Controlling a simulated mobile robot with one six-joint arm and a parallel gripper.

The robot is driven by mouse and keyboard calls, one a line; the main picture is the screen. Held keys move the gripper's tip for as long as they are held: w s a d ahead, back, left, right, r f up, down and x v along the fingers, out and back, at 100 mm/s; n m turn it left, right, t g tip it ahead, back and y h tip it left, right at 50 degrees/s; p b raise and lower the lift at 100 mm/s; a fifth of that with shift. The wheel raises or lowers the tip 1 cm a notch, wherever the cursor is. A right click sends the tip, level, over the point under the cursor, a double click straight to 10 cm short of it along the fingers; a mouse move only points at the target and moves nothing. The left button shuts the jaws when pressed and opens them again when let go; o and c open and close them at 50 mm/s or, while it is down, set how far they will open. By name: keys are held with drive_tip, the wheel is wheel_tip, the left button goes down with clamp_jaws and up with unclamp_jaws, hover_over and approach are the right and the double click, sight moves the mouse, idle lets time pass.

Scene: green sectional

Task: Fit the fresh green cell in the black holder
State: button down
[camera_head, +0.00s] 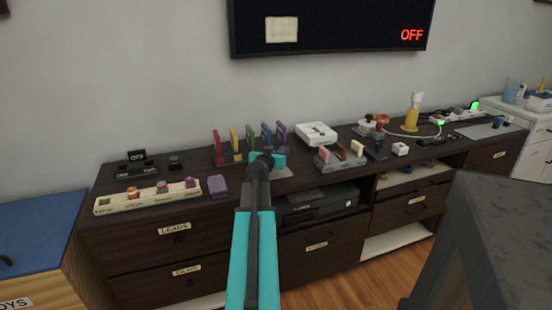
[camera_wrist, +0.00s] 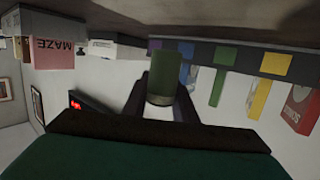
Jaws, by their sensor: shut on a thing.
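My gripper (camera_wrist: 163,98) is shut on a green cylindrical cell (camera_wrist: 164,72), which sits between its two dark fingers in the wrist view. In the head view my arm reaches over the dresser's middle, and its dark wrist hides the fingers and the cell. A black holder (camera_head: 136,170) with pale lettering stands at the dresser's left end, well left of my gripper. A dark upright part (camera_head: 137,155) rises at its back. Whether the holder has anything in it is too small to tell. A small dark green object (camera_head: 175,162) lies just right of it.
A pale tray (camera_head: 148,197) with several coloured pieces and a purple block (camera_head: 217,186) lie along the left front edge. A rack of coloured upright cards (camera_head: 233,156) stands close behind my wrist. A white box (camera_head: 316,134) and a slotted stand (camera_head: 340,162) are to the right.

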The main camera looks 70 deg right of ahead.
drive_tip(key=shift+f, duration=0.15)
drive_tip(key=shift+f+b, duration=0.35)
drive_tip(key=shift+f, duration=1.25)
drive_tip(key=shift+f, duration=0.15)
drive_tip(key=c, duration=1.4)
unclamp_jaws()
drive_tip(key=shift+c, duration=0.2)
drive_tip(key=shift+r, duration=0.2)
drive_tip(key=shift+b+v, duration=0.35)
drive_tip(key=shift+v, duration=4.15)
drive_tip(key=shift+a+f+b, duration=0.1)
drive_tip(key=shift+f+b, duration=0.05)
drive_tip(key=shift+b, duration=0.55)
drive_tip(key=b, duration=0.4)
drive_tip(key=shift+s+a+r+b, duration=0.1)
drive_tip(key=shift+a+r+b, duration=0.15)
drive_tip(key=shift+a+b, duration=0.15)
